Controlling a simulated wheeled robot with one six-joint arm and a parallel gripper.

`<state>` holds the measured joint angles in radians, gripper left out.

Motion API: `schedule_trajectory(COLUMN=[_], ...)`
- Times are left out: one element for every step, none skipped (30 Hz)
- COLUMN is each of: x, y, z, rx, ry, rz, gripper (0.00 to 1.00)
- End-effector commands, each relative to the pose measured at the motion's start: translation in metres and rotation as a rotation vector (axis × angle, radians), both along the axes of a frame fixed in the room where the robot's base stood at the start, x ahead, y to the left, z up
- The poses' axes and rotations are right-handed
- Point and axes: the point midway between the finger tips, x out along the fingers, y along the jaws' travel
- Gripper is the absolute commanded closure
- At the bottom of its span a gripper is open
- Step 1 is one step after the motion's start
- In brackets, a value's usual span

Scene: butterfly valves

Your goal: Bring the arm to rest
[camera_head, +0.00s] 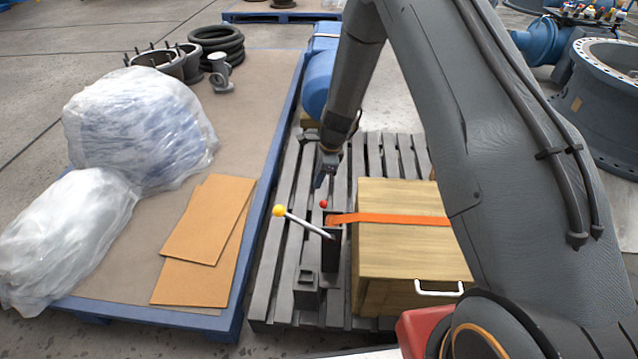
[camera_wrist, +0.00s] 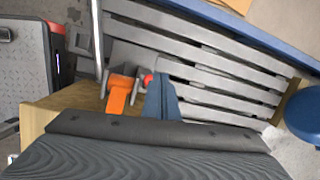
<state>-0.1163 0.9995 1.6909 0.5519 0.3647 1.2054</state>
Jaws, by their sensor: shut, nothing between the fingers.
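My arm reaches down from the upper right of the head view. My gripper (camera_head: 320,180) hangs over the grey slatted pallet, beyond a lever with a yellow ball end (camera_head: 278,211). A small red ball (camera_head: 323,203) is just below the fingertips in that view. In the wrist view my gripper (camera_wrist: 162,98) shows as dark blue fingers, shut and empty. The red ball shows beside them in the wrist view (camera_wrist: 148,80), and I cannot tell whether they touch. An orange strap (camera_head: 390,218) is close by and also shows in the wrist view (camera_wrist: 119,95).
A wooden box (camera_head: 412,260) with a white handle stands on the grey pallet (camera_head: 268,290). A blue-edged pallet (camera_head: 215,325) at left holds plastic-wrapped bundles (camera_head: 140,130) and cardboard sheets (camera_head: 208,220). A blue cylindrical body (camera_head: 318,80) is behind the gripper. Large flanged pipes (camera_head: 605,110) stand at right.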

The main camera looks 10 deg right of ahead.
Motion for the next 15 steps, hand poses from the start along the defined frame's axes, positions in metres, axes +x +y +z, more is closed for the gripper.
schedule_trajectory(x=[-0.0004, -0.0004, -0.0003, -0.0003, -0.0003, -0.0003, -0.0003, -0.0003, -0.0002, -0.0003, -0.0004, -0.0004, -0.0004, -0.0005, -0.0005], y=[0.0009, 0.0012, 0.0016, 0.0019, 0.0022, 0.0025, 0.0026, 0.0029, 0.003, 0.0031, 0.0032, 0.0033, 0.0034, 0.0035, 0.0036], z=[0.0045, 0.0054, 0.0065, 0.0069, 0.0072, 0.0074, 0.0074, 0.0073, 0.0072, 0.007, 0.0069, 0.0068, 0.0068, 0.0067, 0.0068], rx=[0.0, 0.0, 0.0, -0.001, -0.001, -0.001, -0.001, -0.001, -0.001, -0.001, -0.001, -0.001, -0.001, -0.001, -0.001], ry=[0.0, 0.0, 0.0, 0.0, 0.0, 0.0, 0.0, 0.0, 0.0, 0.0, 0.0, 0.0, 0.0, 0.0, 0.0], rz=[0.0, 0.0, 0.0, 0.0, 0.0, 0.0, 0.001, 0.001, 0.001, 0.001, 0.001, 0.002, 0.002, 0.002, 0.002], gripper=[1.0, 1.0, 1.0, 1.0, 1.0, 1.0, 1.0, 1.0, 1.0, 1.0, 1.0, 1.0, 1.0, 1.0, 1.0])
